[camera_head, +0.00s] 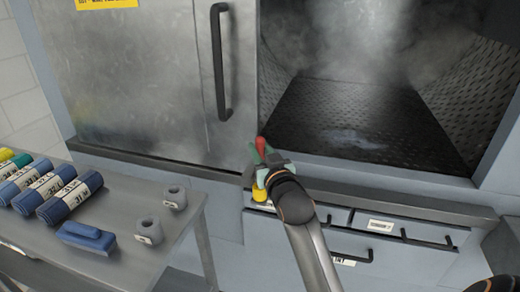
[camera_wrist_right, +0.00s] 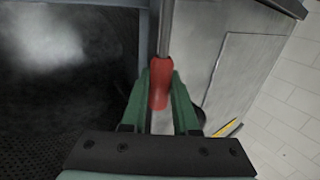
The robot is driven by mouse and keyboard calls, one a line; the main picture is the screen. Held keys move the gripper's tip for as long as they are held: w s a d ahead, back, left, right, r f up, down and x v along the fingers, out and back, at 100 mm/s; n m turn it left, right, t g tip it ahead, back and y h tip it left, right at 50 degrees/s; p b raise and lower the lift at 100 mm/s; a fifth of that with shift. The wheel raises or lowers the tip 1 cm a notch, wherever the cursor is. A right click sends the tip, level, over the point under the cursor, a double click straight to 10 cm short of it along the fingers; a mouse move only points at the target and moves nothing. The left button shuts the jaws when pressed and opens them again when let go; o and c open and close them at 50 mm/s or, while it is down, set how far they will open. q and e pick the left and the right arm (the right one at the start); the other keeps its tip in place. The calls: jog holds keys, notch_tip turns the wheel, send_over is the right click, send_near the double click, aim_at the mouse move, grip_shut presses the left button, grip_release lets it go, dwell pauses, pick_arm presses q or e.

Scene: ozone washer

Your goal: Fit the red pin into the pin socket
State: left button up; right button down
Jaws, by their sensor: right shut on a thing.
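The red pin (camera_head: 261,144) stands up out of my right gripper (camera_head: 262,160) in the head view, in front of the washer's lower sill. In the right wrist view the green fingers of the gripper (camera_wrist_right: 160,92) are shut on the red handle of the pin (camera_wrist_right: 160,82), one finger on each side. A grey metal shaft (camera_wrist_right: 166,28) runs on from the red handle to the top of that view. A yellow round piece (camera_head: 259,193) shows just below the gripper. I cannot make out the pin socket. My left gripper is not in view.
The washer's sliding metal door (camera_head: 150,90) with a black handle (camera_head: 221,62) is at the left. The steamy chamber (camera_head: 345,112) is open at the right. Drawers (camera_head: 385,226) lie below. A grey table (camera_head: 115,172) at left holds rolled blue bundles (camera_head: 70,197), a blue block (camera_head: 86,237) and grey cylinders (camera_head: 149,230).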

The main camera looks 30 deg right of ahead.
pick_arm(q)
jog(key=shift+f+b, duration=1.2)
pick_arm(e)
jog(key=shift+f, duration=2.2)
jog(key=c, duration=0.6)
grip_release()
